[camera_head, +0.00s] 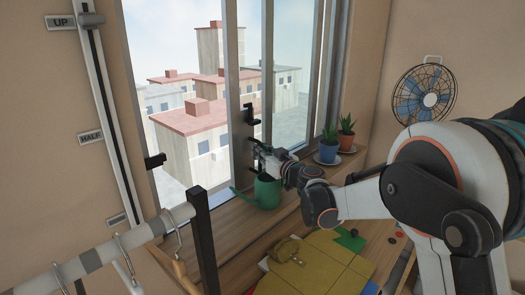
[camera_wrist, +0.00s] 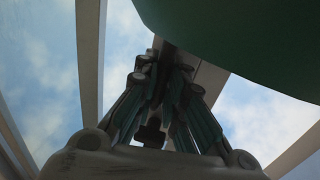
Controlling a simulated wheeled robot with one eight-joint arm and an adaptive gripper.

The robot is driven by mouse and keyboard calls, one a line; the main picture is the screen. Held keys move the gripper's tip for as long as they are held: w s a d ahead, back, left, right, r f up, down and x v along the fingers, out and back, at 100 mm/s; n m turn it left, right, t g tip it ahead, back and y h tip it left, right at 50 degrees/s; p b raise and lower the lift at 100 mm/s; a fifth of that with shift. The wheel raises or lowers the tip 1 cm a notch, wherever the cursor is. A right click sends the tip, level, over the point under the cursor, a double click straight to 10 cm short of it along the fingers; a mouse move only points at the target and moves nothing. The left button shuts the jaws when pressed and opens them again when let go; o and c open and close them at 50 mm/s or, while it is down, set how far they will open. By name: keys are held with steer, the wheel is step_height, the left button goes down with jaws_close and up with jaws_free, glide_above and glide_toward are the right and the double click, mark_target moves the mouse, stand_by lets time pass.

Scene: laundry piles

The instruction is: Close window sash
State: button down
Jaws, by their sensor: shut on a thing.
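The window sash (camera_head: 233,95) is a grey-framed pane, and its upright edge stands well to the right of the left window jamb (camera_head: 136,95), with a gap between them. A black handle (camera_head: 249,115) is on the sash edge. My gripper (camera_head: 258,150) reaches from the right and is shut at the lower part of this handle, partly hiding it. In the wrist view my gripper (camera_wrist: 165,85) has its fingers closed together against a grey frame bar (camera_wrist: 200,75). The exact contact is dark and hard to see.
A green watering can (camera_head: 267,190) stands on the sill just below my gripper; a large green surface (camera_wrist: 235,35) fills the wrist view's upper right. Potted plants (camera_head: 329,148) stand to the right. A black catch (camera_head: 155,161) is on the left jamb. A clothes rail (camera_head: 130,237) is in front.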

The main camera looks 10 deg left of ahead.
steer(key=s+a, duration=0.7)
steer(key=s, duration=0.4)
steer(key=s+a, duration=0.7)
steer(key=s, duration=0.5)
steer(key=shift+s, duration=0.15)
steer(key=shift+r, duration=0.1)
steer(key=c, duration=1.8)
jaws_free()
steer(key=shift+o, duration=0.7)
steer(key=shift+s+r, duration=0.1)
steer(key=shift+s, duration=0.2)
steer(key=v, duration=0.7)
steer(key=shift+d, duration=0.2)
steer(key=shift+s, duration=0.15)
